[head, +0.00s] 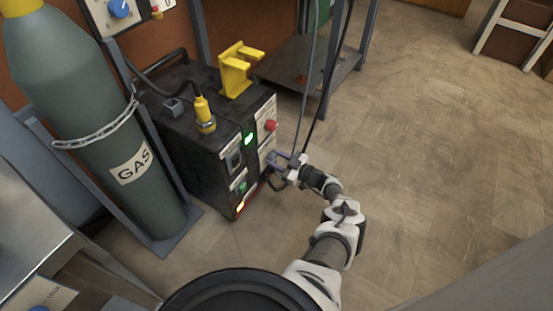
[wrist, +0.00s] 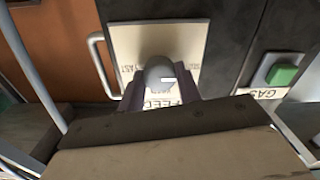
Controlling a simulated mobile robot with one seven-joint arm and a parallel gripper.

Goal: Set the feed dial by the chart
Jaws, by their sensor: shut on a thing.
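The feed dial (wrist: 158,72) is a round grey knob with a white mark, on a pale plate (wrist: 185,38) on the front of the dark machine (head: 185,120). Lettering below the knob seems to read FEED, and FAST seems to stand at its left. The white mark points to the right in the wrist view. My gripper (wrist: 160,88) has its purple fingers on either side of the knob, shut on it. In the head view my gripper (head: 274,161) is at the machine's front and hides the dial. I cannot make out a chart.
A green button (wrist: 282,74) labelled GAS sits beside the plate, and a pale handle (wrist: 101,62) on its other side. A red knob (head: 271,126) is above my gripper. A chained gas cylinder (head: 105,125) stands left of the machine. The floor (head: 430,160) at right is clear.

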